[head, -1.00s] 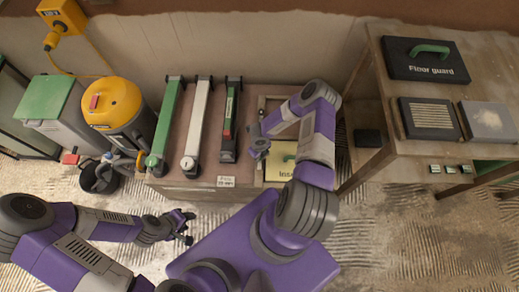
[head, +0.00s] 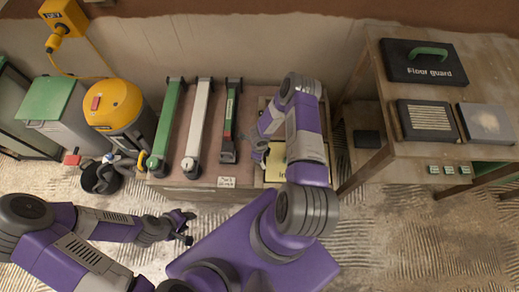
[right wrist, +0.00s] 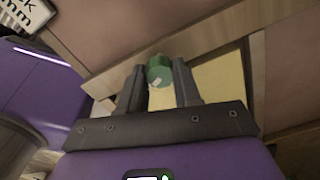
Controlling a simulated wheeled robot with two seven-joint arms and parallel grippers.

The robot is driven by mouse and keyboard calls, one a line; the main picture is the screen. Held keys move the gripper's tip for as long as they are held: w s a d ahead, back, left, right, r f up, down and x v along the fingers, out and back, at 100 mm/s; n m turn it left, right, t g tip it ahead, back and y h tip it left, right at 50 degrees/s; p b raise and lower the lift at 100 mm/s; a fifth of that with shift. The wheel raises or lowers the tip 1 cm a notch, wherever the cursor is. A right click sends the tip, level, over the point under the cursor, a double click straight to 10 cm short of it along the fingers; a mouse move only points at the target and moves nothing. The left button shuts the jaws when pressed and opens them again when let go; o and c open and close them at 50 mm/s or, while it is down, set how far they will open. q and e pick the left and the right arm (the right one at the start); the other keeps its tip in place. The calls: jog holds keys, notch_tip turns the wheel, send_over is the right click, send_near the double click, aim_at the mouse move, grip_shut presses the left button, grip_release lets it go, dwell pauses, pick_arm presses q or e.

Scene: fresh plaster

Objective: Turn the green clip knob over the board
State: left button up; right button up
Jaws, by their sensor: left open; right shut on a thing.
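The green clip knob (right wrist: 159,72) sits between the two fingertips of my right gripper (right wrist: 160,82), which is shut on it. In the head view my right gripper (head: 261,154) is at the left edge of the pale yellow board (head: 273,173), and the knob is hidden there. Part of the board also shows behind the fingers in the right wrist view (right wrist: 222,78). The board lies in a wooden frame, with my right arm covering much of it. My left gripper (head: 186,228) is open and empty, in front of the bench and above the floor.
Three long tools, one green (head: 168,125), one white (head: 197,125) and one dark (head: 231,120), lie on the bench left of the board. A yellow vacuum (head: 116,108) stands at the left. A table (head: 430,152) with a black floor guard case (head: 423,62) stands at the right.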

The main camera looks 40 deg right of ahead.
jog(key=n, duration=0.6)
jog(key=n+b, duration=0.1)
jog(key=n, duration=0.5)
jog(key=shift+n, duration=0.3)
dwell(0.4)
jog(key=o, duration=1.1)
jog(key=shift+c, duration=0.2)
jog(key=shift+r, duration=0.1)
notch_tip(320, 180, up, 7)
jog(key=shift+r+p, duration=0.2)
jog(key=shift+p, duration=1.05)
